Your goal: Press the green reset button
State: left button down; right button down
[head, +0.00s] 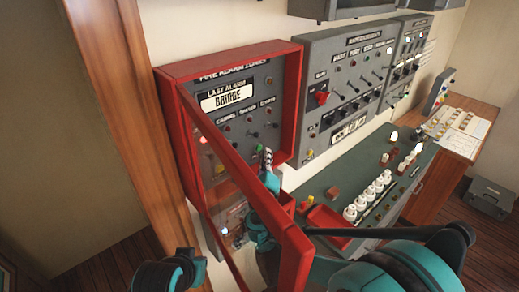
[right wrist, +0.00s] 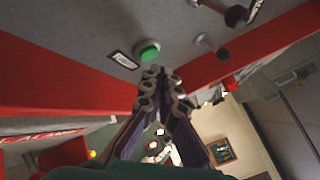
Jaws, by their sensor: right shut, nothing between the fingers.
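The green button (right wrist: 149,52) is a round cap on the grey panel in the right wrist view, beside a small white label. It also shows in the head view (head: 259,147), small and partly beside my fingertips. My right gripper (head: 267,158) is shut and empty, inside the open red fire alarm cabinet (head: 297,80), low on its panel. In the right wrist view my closed fingertips (right wrist: 157,72) point at the panel just below the button. They look very close to it; I cannot tell whether they touch.
The cabinet's red-framed glass door (head: 235,160) stands open towards me, left of my right forearm. Grey switch panels (head: 345,85) hang to the right. A green console (head: 400,180) with white knobs lies below. Switches sit close to the button.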

jog(key=shift+w+a, duration=0.1)
jog(key=shift+a, duration=0.05)
jog(key=shift+w+a, duration=0.2)
jog(key=shift+w+a, duration=0.25)
dwell(0.8)
jog(key=shift+s+d+b, duration=0.1)
jog(key=shift+b, duration=0.2)
jog(key=shift+s+d, duration=0.5)
jog(key=shift+s+d, duration=1.75)
